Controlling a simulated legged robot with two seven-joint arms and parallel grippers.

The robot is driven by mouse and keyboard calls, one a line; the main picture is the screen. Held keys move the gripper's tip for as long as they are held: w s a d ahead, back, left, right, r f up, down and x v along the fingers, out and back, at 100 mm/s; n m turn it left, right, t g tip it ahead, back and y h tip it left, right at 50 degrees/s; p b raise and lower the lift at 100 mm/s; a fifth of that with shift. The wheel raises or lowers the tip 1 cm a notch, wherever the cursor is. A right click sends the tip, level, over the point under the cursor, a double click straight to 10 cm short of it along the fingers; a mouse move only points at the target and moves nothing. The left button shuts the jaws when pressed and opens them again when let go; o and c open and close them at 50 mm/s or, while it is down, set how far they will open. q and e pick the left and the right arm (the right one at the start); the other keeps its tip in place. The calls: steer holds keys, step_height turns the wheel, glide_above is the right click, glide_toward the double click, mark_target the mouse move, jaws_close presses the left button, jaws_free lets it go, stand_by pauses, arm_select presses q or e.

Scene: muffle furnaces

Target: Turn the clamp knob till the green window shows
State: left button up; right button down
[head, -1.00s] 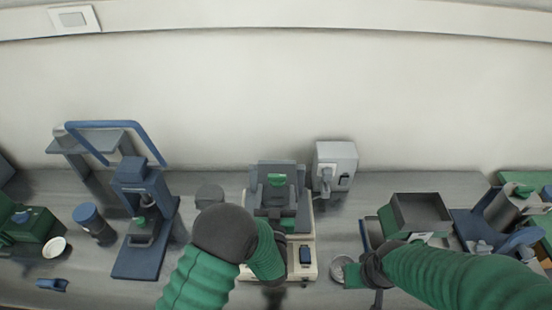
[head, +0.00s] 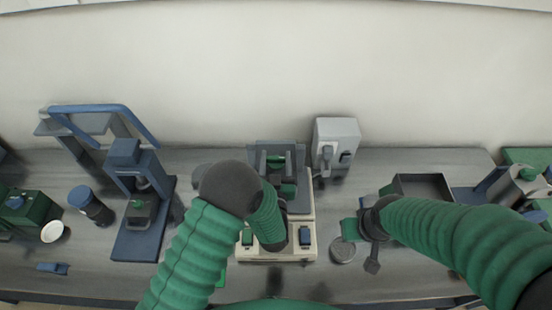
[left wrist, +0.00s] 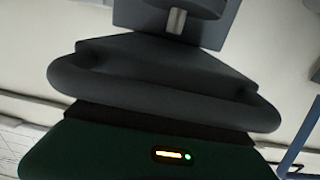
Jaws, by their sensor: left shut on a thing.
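The cream-based device (head: 277,254) with grey uprights stands in the middle of the bench in the head view. A green part (head: 276,159) shows between its uprights; I cannot tell whether it is the window. My left arm bends over the device from the left. My left gripper (head: 287,187) is at the grey clamp part, shut on what seems to be the clamp knob, mostly hidden by my forearm. The left wrist view shows a grey block and a rounded grey part on a pale shaft (left wrist: 176,20), beyond a dark bar and a green housing with small lights.
A grey box (head: 337,145) stands behind right of the device. My right gripper (head: 372,250) is over the bench, near a green square piece (head: 349,229) and a round dish (head: 342,250). A blue stand (head: 140,215) is at left, a dark tray (head: 422,187) at right.

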arm_select(q)
steer(key=shift+f, duration=0.1)
steer(key=shift+c, duration=1.1)
steer(key=c, duration=0.4)
steer(key=m+h+b, duration=0.1)
steer(key=h, duration=0.1)
steer(key=m+h+b, duration=0.1)
steer(key=h, duration=0.1)
steer(key=shift+w+a+f+m+g+b, duration=0.1)
steer(key=shift+f+m+g+b, duration=0.15)
steer(key=shift+m+g+b, duration=0.1)
steer(key=shift+r+m+g+h+b, duration=0.1)
steer(key=shift+m+g+h+b, duration=0.3)
steer(key=shift+m+h, duration=0.6)
steer(key=shift+n, duration=0.25)
steer(key=o, duration=1.4)
steer(key=shift+r, duration=0.1)
